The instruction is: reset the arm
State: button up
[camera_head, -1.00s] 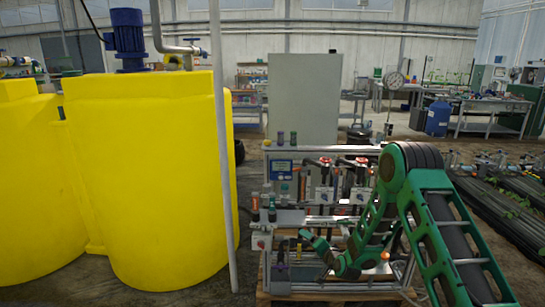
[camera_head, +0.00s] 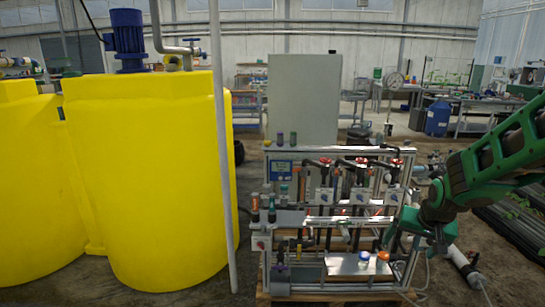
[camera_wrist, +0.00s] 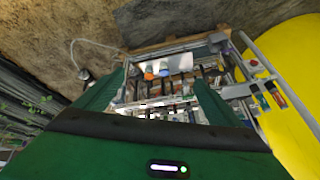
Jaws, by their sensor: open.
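My arm reaches in from the right edge in the head view. My gripper (camera_head: 408,232) is at the right side of the fertigation skid (camera_head: 330,218), near its lower right corner. In the wrist view my gripper (camera_wrist: 160,92) shows two green fingers spread wide apart, with nothing held between them. Between the fingers the skid (camera_wrist: 170,47) is seen from above at a distance. Its tray carries a blue cap and an orange cap.
Two large yellow tanks (camera_head: 150,180) fill the left side, with a pale upright pole (camera_head: 222,150) before them. A grey cabinet (camera_head: 303,98) stands behind the skid. A white pipe (camera_head: 468,268) lies on the floor at right. A blue barrel (camera_head: 437,118) is farther back.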

jog(key=s+d+r+g, duration=0.1)
jog(key=s+r+g, duration=0.1)
jog(key=s, duration=1.4)
jog(key=s+r+m+g+y, duration=0.1)
jog(key=s+r+g, duration=0.2)
jog(key=s, duration=1.3)
jog(key=shift+s+d+r, duration=0.25)
jog(key=shift+d+r, duration=0.15)
jog(key=shift+r, duration=0.35)
jog(key=shift+w+f, duration=0.25)
jog(key=shift+w, duration=0.45)
